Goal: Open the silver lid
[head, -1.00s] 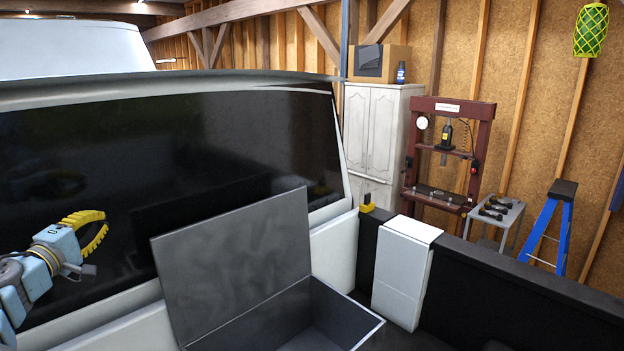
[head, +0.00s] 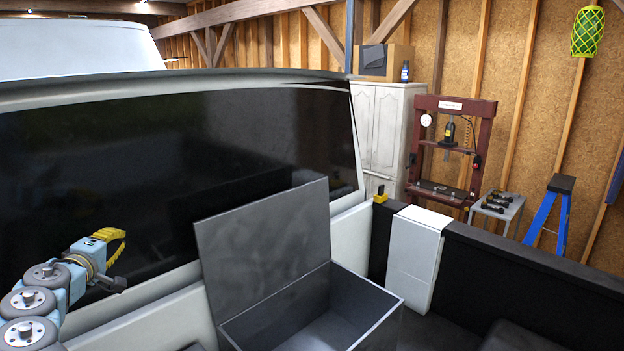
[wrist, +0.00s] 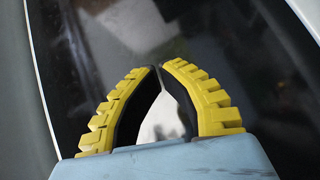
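The silver lid (head: 264,236) is a flat grey panel standing up, tilted slightly back, along the rear edge of an open grey box (head: 347,323). The box's inside is visible and looks empty. My gripper (head: 118,246), with yellow ribbed fingers, is to the left of the lid, apart from it, in front of the dark rear window. In the wrist view my gripper (wrist: 159,68) has its fingertips together with nothing held between them. The box and lid do not clearly show in the wrist view.
The dark truck window (head: 150,180) rises behind the box and arm. A white container (head: 414,257) stands right of the box by the black bed wall (head: 520,282). A red shop press (head: 449,150) and blue stepladder (head: 550,212) stand beyond. Space above the box is clear.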

